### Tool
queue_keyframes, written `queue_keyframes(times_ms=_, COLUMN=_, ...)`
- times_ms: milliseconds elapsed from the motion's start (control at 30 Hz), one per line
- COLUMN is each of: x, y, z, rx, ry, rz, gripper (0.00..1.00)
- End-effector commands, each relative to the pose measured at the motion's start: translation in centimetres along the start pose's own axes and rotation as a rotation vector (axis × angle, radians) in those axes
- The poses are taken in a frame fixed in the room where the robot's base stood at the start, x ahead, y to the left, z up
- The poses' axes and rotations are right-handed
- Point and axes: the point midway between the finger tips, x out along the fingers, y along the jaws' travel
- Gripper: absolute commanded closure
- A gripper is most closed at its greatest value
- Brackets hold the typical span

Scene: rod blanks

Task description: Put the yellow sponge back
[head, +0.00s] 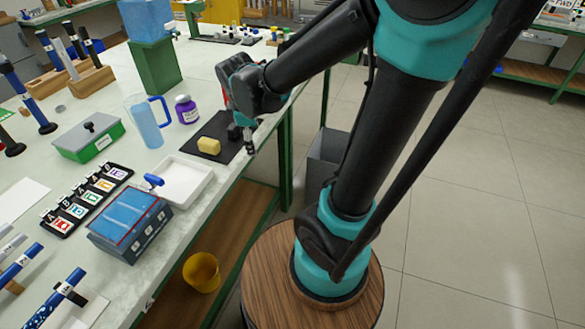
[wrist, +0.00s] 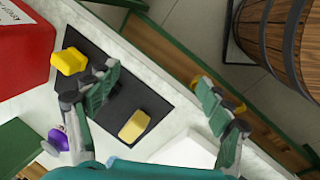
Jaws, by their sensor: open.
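A pale yellow block (wrist: 134,126) lies on the black mat (wrist: 102,62), towards the white tray. A brighter, chunky yellow piece (wrist: 70,61) is at the mat's other end, beside a red box. I cannot tell for certain which is the sponge. In the head view, the pale block (head: 208,146) lies on the mat (head: 190,146); the brighter piece is hidden behind my arm. My gripper (wrist: 155,82) is open and empty. One finger is over the mat between the yellow pieces; the other is out past the table edge.
A white tray (head: 184,185), purple jar (head: 187,110), blue pitcher (head: 146,125) and green-sided box (head: 88,140) stand near the mat. The red box (wrist: 24,48) shows in the wrist view. A yellow bucket (head: 201,272) is on the lower shelf.

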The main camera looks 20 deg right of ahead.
Motion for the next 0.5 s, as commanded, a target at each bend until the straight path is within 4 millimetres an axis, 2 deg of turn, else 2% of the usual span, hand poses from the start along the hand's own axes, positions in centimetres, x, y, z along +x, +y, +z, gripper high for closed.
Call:
queue_keyframes(times_ms=33, x=0.8, y=-1.1, z=2.8, rx=0.187, ry=0.017, rz=-0.001, gripper=0.2)
queue_keyframes(times_ms=200, x=3.0, y=-5.1, z=8.6, rx=0.777, ry=0.084, rz=-0.011, gripper=0.2)
queue_keyframes(times_ms=333, x=4.1, y=-7.5, z=11.1, rx=1.1, ry=0.124, rz=-0.018, gripper=0.2)
queue_keyframes(times_ms=500, x=4.7, y=-9.0, z=12.3, rx=1.296, ry=0.15, rz=-0.026, gripper=0.2)
